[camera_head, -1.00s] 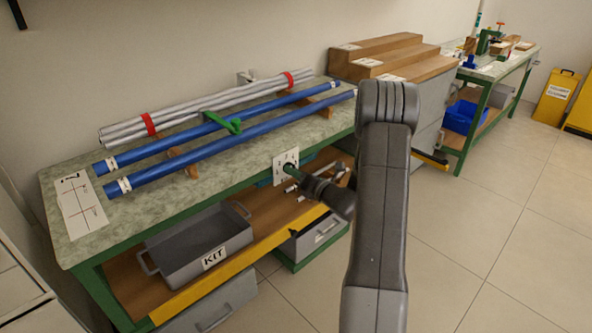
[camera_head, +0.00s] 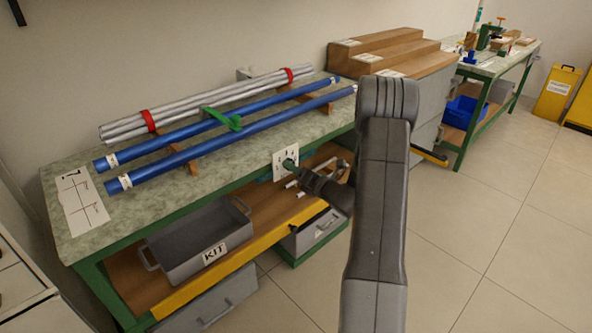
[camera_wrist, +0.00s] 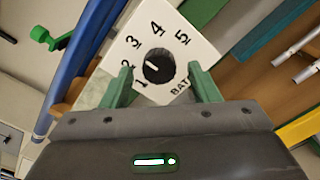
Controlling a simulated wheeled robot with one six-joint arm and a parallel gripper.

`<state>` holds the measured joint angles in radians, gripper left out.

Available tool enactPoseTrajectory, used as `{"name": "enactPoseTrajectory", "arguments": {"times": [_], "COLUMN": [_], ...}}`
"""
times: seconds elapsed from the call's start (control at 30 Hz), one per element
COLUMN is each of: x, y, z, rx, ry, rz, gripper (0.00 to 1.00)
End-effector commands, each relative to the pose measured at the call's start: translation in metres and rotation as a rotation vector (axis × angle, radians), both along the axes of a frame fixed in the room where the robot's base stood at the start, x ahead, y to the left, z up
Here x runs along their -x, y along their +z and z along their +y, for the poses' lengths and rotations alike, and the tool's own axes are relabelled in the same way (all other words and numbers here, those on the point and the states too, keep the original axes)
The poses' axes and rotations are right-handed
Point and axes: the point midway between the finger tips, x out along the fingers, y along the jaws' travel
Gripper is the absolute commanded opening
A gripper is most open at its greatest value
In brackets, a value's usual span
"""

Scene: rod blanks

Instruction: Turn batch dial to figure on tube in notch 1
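The batch dial (camera_wrist: 159,67) is a black round knob on a white plate (camera_wrist: 205,52) with figures 1 to 5. Its white pointer mark points left in the wrist view, roughly at 2. My gripper (camera_wrist: 160,70) is open, with one green finger on each side of the knob; contact cannot be told. In the head view my gripper (camera_head: 291,164) is at the dial plate (camera_head: 279,160) on the bench's front edge. Two blue tubes, a rear one (camera_head: 190,130) and a front one (camera_head: 230,138), lie across wooden rests. The figures on their white end labels are too small to read.
Grey rods (camera_head: 200,107) bound with red bands lie behind the tubes, near a green clamp-like piece (camera_head: 222,119). A grey KIT tray (camera_head: 195,243) and loose rods sit on the shelf below. Brown wooden steps (camera_head: 385,52) stand to the right.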

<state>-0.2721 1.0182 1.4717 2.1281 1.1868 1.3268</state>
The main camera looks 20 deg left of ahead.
Motion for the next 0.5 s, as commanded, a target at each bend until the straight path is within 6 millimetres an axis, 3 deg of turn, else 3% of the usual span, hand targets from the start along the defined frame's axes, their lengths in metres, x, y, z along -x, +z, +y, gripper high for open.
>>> {"name": "enactPoseTrajectory", "arguments": {"times": [0.27, 0.5], "x": [0.003, 0.021], "y": [0.000, 0.001], "z": [-0.009, -0.055], "rx": [0.000, -0.001], "ry": [-0.001, -0.004], "rz": [0.000, 0.002], "gripper": [0.55, 0.55]}}
